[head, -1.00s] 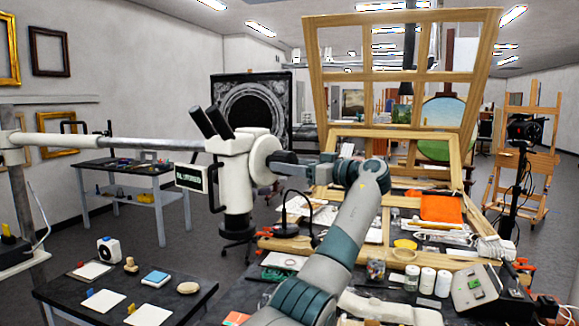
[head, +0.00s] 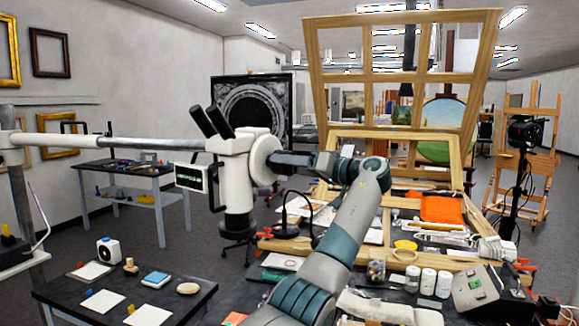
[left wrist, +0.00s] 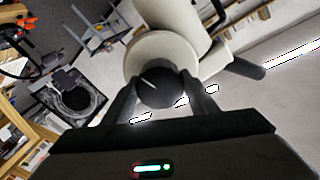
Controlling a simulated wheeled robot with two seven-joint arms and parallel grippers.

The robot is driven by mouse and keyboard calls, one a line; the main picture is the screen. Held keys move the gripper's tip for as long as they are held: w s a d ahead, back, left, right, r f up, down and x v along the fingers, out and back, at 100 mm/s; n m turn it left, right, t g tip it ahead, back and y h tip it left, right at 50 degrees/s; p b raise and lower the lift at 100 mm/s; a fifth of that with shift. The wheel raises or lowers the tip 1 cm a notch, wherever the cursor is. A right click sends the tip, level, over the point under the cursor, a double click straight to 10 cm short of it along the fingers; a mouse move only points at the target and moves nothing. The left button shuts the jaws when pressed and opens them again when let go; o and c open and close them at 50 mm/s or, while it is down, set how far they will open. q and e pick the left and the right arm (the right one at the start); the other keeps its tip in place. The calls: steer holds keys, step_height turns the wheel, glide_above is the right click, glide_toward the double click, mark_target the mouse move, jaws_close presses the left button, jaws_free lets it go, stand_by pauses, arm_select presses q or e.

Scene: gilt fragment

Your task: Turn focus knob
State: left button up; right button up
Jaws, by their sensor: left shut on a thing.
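The white stereo microscope (head: 237,185) hangs on a horizontal boom, with two dark eyepieces tilted up to the left. A round white housing (head: 267,160) sits on its right side. In the left wrist view, the dark round focus knob (left wrist: 158,92), with a thin white mark, stands out from this housing. My left gripper (head: 287,160) reaches it from the right. Its two fingers (left wrist: 163,100) are on opposite sides of the knob, shut on it. In the head view the gripper mostly hides the knob. My right gripper is not in view.
The metal boom (head: 130,144) runs left to a post. A low dark table (head: 60,292) with small tiles stands at the lower left. Below my arm, a cluttered bench holds a black lamp (head: 285,228), white jars (head: 428,280) and a wooden frame (head: 400,75).

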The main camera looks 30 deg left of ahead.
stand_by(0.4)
arm_select(q)
steer(key=o, duration=1.1)
steer(key=shift+c, duration=0.2)
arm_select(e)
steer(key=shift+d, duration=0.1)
arm_select(q)
steer(key=shift+d, duration=0.15)
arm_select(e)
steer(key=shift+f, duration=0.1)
arm_select(q)
steer(key=d+b, duration=0.5)
steer(key=d, duration=1.2)
steer(key=shift+s, duration=0.45)
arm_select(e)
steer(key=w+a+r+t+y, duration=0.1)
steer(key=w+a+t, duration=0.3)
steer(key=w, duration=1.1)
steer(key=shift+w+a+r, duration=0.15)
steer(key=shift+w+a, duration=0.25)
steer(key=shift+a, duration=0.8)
arm_select(q)
steer(key=shift+d+r, duration=0.1)
